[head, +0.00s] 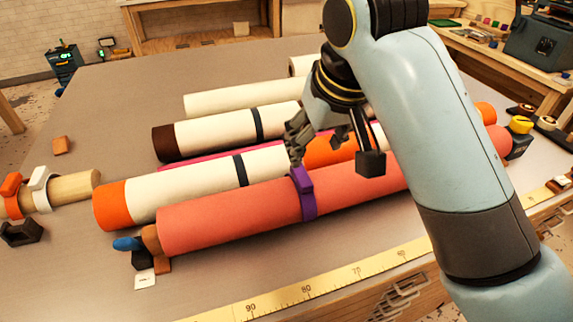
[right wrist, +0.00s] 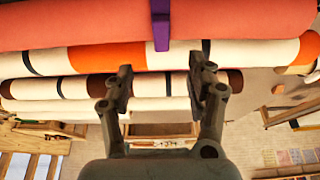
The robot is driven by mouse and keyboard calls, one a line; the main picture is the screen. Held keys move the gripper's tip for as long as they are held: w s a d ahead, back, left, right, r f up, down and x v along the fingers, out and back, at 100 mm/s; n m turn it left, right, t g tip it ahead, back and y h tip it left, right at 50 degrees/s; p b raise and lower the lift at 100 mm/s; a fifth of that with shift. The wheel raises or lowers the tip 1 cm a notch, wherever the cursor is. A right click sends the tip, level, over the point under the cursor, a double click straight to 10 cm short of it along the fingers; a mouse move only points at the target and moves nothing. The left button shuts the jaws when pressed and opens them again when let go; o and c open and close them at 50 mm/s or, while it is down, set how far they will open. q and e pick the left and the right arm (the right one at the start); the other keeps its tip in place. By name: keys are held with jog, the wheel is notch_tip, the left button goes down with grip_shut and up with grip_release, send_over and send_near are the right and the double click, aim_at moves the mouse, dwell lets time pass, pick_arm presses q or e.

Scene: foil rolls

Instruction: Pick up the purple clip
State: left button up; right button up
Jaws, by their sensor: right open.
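The purple clip (head: 304,192) sits around the coral foil roll (head: 225,212) near the front of the table. In the right wrist view the purple clip (right wrist: 160,24) shows at the top middle, across the coral roll (right wrist: 70,22). My right gripper (head: 332,150) is open and empty, just above and behind the clip, apart from it as far as I can tell. In the right wrist view its two fingers (right wrist: 160,90) are spread, with cream rolls behind them. My left gripper is not in view.
Several cream rolls (head: 235,100) with dark bands lie behind the coral roll. A wooden dowel (head: 75,187) with orange and white clips (head: 41,188) lies at the left. A yellow ruler (head: 330,284) runs along the front edge.

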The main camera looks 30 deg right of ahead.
send_over(301, 174)
jog(key=s, duration=0.3)
jog(key=f, duration=0.5)
jog(key=shift+w+a, duration=0.1)
jog(key=shift+w, duration=0.15)
jog(key=x, duration=0.2)
jog(key=p+x, duration=0.1)
jog(key=x, duration=0.2)
jog(key=shift+w+f, duration=0.1)
jog(key=shift+w, duration=0.05)
jog(key=shift+a, duration=0.1)
jog(key=shift+c, duration=0.4)
jog(key=c, duration=0.5)
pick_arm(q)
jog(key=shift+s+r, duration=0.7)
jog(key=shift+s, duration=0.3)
pick_arm(e)
grip_shut()
